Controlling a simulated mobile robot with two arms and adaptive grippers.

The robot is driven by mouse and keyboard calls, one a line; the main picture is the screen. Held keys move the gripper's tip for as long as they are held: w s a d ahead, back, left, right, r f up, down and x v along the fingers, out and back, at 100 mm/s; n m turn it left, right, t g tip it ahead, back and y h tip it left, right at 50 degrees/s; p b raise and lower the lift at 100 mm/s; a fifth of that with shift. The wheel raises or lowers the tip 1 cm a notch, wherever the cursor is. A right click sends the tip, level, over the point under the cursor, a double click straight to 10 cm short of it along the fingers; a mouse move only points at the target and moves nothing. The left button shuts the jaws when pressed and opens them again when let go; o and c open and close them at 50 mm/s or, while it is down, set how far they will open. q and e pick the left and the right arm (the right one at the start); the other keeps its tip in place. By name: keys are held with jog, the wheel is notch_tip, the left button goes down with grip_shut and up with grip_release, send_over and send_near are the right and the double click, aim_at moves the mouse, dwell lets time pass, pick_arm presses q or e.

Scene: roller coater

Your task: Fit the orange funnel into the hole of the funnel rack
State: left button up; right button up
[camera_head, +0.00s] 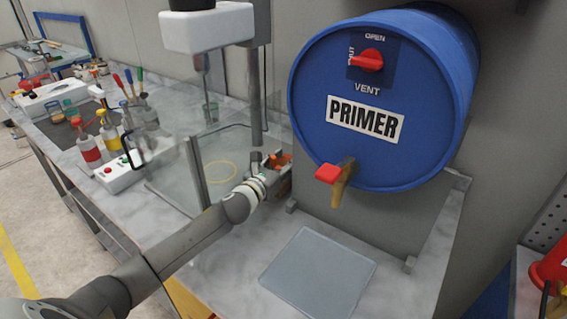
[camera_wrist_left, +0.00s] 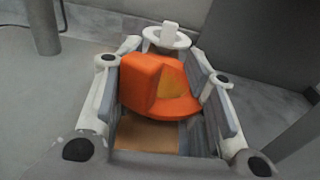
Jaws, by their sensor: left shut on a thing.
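The orange funnel (camera_wrist_left: 145,85) sits between the fingers of my left gripper (camera_wrist_left: 165,95), which is shut on it. In the head view the funnel (camera_head: 283,159) shows only as small orange parts at the end of my left gripper (camera_head: 277,172), beside the blue drum. Most of it is hidden by the gripper there. In the left wrist view a white ring with a small upright block (camera_wrist_left: 168,36) shows just beyond the funnel. I cannot tell whether it is the funnel rack's hole, or whether it touches the funnel. My right gripper is not in view.
A blue PRIMER drum (camera_head: 385,95) with a red-handled tap (camera_head: 330,174) stands right of my gripper. A clear tray (camera_head: 318,272) lies below on the bench. Left are a transparent shield (camera_head: 225,160), a white mixer head (camera_head: 207,28) and several bottles (camera_head: 85,142).

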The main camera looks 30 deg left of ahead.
pick_arm(q)
jog(key=shift+f, duration=0.35)
jog(key=o, duration=1)
jog(key=s, duration=1.2)
jog(key=shift+a+r, duration=0.25)
jog(key=shift+r, duration=0.05)
